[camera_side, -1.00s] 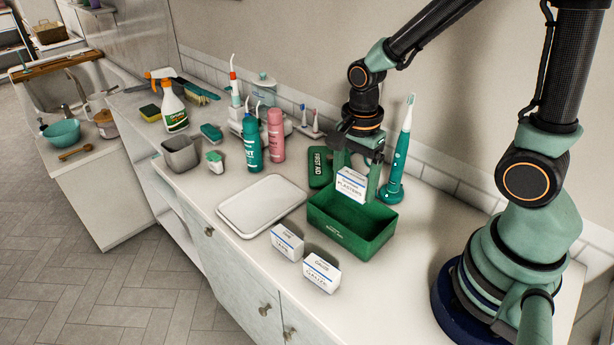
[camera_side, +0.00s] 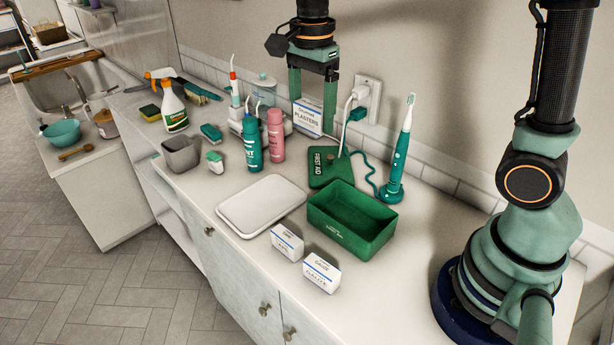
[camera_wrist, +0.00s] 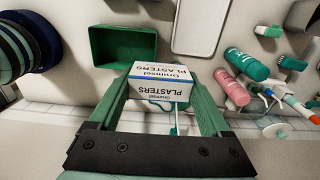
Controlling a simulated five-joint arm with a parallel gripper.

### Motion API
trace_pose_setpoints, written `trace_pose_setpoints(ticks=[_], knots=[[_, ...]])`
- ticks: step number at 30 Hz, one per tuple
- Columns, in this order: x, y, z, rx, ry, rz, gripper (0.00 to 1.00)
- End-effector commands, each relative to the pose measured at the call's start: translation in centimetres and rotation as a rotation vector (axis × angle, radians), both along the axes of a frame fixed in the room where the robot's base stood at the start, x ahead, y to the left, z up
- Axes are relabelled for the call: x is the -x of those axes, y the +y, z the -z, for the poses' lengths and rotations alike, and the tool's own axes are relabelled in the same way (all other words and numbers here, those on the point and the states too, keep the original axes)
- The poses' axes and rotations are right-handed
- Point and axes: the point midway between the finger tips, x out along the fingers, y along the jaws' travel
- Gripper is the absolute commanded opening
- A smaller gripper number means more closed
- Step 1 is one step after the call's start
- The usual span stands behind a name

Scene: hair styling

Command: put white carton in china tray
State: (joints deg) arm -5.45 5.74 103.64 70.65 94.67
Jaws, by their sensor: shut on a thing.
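My gripper (camera_side: 312,106) is shut on a white carton (camera_side: 307,118) lettered "Plasters" with a blue stripe. The carton is held in the air above the back of the counter; in the wrist view the carton (camera_wrist: 158,84) sits between both green fingers. The white china tray (camera_side: 262,205) lies flat and empty on the counter, to the left of the green box and nearer the front than the gripper. It also shows at the top of the wrist view (camera_wrist: 200,25). Two other white cartons, one "Gauze" (camera_side: 321,273) and a smaller-looking one (camera_side: 287,243), stand at the front edge.
An open green box (camera_side: 352,222) stands right of the tray, with its First Aid lid (camera_side: 329,166) behind. A teal bottle (camera_side: 252,143), a pink bottle (camera_side: 276,136) and a toothbrush (camera_side: 397,155) stand upright nearby. A wall socket (camera_side: 366,98) with cords is behind.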

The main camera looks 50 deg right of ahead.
Motion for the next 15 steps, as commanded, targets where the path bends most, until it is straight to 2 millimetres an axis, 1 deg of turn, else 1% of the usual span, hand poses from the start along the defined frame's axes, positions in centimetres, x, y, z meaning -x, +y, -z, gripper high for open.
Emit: trace_pose_setpoints(ticks=[1,6,9,12,15], knots=[[-1.4,0.8,0.1,0.0,0.003,-0.001,0.28],[-5.5,3.0,0.3,0.0,0.003,0.01,0.28],[-7.3,4.2,0.7,0.001,0.003,0.016,0.28],[-8.6,5.1,1.0,0.0,0.001,0.021,0.28],[-9.4,5.7,1.2,0.0,0.001,0.024,0.28]])
